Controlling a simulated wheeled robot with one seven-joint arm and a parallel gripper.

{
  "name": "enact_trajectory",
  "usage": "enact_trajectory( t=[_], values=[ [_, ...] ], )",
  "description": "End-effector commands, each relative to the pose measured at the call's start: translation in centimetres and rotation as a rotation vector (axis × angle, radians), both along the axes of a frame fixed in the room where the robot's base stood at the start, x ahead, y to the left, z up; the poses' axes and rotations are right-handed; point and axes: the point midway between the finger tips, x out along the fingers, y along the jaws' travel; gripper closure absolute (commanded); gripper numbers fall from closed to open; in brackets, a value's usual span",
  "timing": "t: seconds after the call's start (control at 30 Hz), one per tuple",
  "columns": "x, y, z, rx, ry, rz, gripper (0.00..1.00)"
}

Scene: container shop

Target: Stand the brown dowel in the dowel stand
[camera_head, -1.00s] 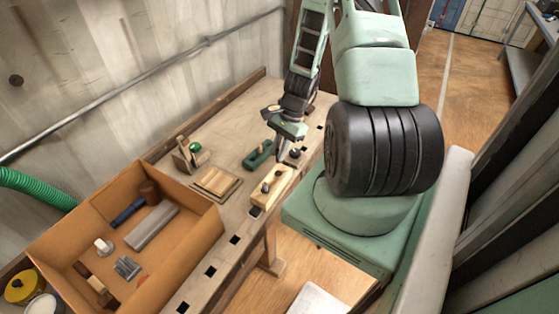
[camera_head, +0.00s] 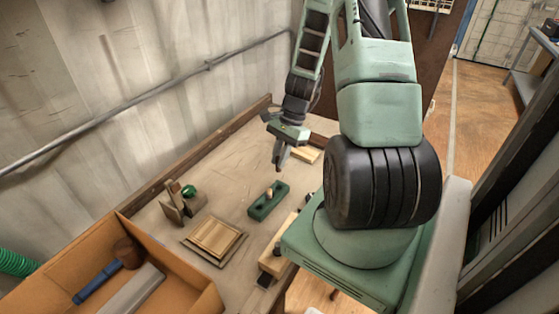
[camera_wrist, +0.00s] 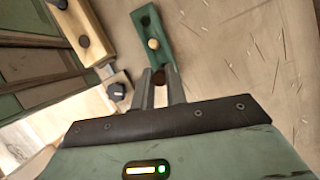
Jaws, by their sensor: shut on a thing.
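My gripper (camera_head: 278,162) is shut on the brown dowel (camera_wrist: 158,77), whose dark reddish end shows between the fingertips in the wrist view. The dowel is mostly hidden by the fingers. The dowel stand seems to be the dark green block (camera_head: 262,208) on the bench. A pale dowel (camera_head: 269,193) stands in it, and an open hole shows toward its far end in the wrist view (camera_wrist: 146,20). My gripper is apart from the stand, beyond it in the head view. In the wrist view, the brown dowel shows just below the stand's near end.
A pale wooden block (camera_head: 275,262) with dark pegs lies at the bench's front edge. A flat wooden board (camera_head: 215,238), a wooden piece with a green knob (camera_head: 186,193) and an orange-brown box (camera_head: 188,290) lie to the left. Another pale block (camera_head: 305,154) is beside my gripper.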

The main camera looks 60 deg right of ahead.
Motion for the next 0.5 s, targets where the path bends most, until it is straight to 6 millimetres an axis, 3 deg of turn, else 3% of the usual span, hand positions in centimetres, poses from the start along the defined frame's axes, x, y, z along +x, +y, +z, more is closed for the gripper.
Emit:
enact_trajectory(
  t=[0.5],
  values=[
    [0.0, 0.0, -3.7, -0.001, -0.001, 0.001, 1.0]
  ],
)
